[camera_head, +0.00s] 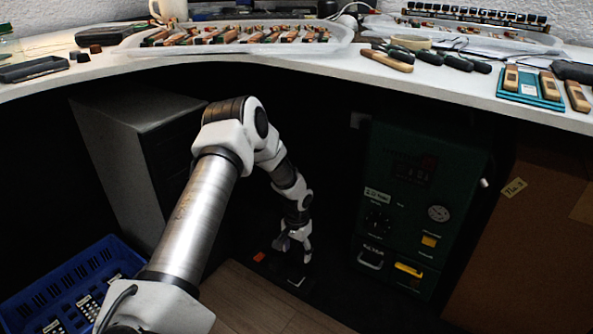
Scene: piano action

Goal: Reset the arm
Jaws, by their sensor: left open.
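My left arm comes in from the lower left and reaches under the curved white workbench (430,77). My left gripper (297,270) hangs low near the floor, pointing down, in front of the dark space below the bench. Its fingers are small and dark in this view, and it looks open with nothing held. My right arm and right gripper are not in view.
A translucent tray (350,35) of piano action parts and several wooden-handled tools (387,60) lie on the bench. Below it are a grey cabinet (112,165), a green machine (415,215), a cardboard box (530,250) and a blue crate (100,255). Wooden floor shows at the bottom.

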